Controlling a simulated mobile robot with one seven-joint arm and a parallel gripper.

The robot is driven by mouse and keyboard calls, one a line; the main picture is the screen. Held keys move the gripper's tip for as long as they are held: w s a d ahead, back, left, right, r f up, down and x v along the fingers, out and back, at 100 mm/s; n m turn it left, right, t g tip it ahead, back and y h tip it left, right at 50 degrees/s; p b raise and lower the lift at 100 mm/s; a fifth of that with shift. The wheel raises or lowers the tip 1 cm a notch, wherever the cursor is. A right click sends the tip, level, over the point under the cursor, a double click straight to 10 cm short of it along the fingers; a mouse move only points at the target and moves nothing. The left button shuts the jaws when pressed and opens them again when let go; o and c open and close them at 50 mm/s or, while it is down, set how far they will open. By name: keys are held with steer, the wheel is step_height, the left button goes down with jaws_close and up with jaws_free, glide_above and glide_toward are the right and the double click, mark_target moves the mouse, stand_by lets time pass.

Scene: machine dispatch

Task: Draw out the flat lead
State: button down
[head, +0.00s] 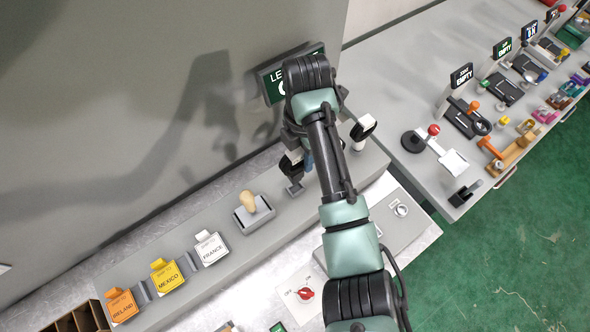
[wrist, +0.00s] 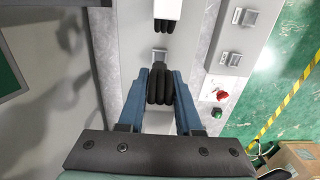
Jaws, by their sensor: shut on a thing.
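My gripper (wrist: 160,78) has two blue fingers, shut on a black ribbed lead end (wrist: 160,90) in the wrist view. A small metal socket piece (wrist: 159,55) shows just beyond the held part. Whether the lead is still seated in it cannot be told. A second lead, black with a white body (wrist: 167,14), stands farther along the grey ledge. In the head view my arm covers most of the gripper, and the white lead (head: 362,128) shows to its right. The flat shape of the held lead is not clear.
A green-lit sign (head: 275,85) is on the wall behind the arm. A wooden-handled stamp (head: 250,205) and orange, yellow and white cards (head: 210,248) stand left along the ledge. A red knob (head: 305,293) is below. Another counter (head: 400,75) with several devices is at right.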

steer(key=shift+r+p, duration=1.9)
steer(key=shift+r, duration=0.45)
